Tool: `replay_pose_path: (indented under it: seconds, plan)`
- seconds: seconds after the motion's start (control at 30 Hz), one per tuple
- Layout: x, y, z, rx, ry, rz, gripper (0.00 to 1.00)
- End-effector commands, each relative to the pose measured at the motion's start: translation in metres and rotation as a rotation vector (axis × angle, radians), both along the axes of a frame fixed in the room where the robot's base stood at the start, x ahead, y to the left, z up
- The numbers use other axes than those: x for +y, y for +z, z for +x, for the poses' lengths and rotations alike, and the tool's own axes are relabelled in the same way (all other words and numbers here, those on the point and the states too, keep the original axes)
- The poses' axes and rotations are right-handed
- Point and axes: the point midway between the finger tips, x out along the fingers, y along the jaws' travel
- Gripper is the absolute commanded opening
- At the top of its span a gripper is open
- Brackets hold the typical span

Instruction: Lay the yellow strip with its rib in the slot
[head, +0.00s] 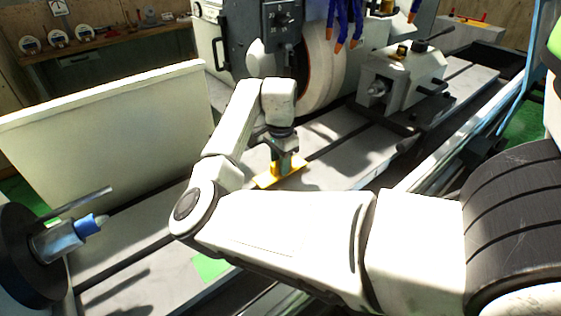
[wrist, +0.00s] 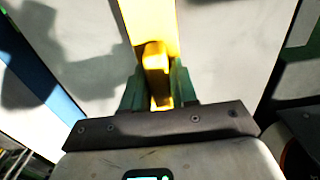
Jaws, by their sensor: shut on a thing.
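The yellow strip (head: 266,181) is at the table's top, below my gripper (head: 284,164) in the head view. In the wrist view, the yellow strip (wrist: 148,22) runs away from me, with a raised yellow block between the green fingers of my gripper (wrist: 157,80). The gripper is shut on this block. A dark slot (head: 328,146) runs lengthwise along the pale machine table (head: 345,178). A dark line shows along the strip's left edge in the wrist view. The rib underneath is hidden, and I cannot tell whether it sits in the slot or whether the strip touches the table.
A large grinding wheel (head: 318,72) stands behind my gripper. A tailstock (head: 402,80) is at the back right, and a workhead with a blue-tipped centre (head: 88,224) is at the left. A cream panel (head: 110,125) stands along the back left. Table on both sides of the strip is bare.

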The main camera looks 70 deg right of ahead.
Motion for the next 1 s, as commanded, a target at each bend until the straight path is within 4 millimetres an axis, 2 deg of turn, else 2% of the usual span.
replay_pose_path:
  seconds: [0.53,0.57,0.87,1.0]
  plan:
    - [0.0,-0.013,0.0,0.0,0.001,0.0,0.0]
    - [0.0,-0.013,0.0,0.0,0.001,0.0,0.28]
    - [0.0,-0.012,0.0,0.0,0.0,0.0,0.57]
    - [0.0,-0.012,0.0,0.0,0.0,0.0,0.57]
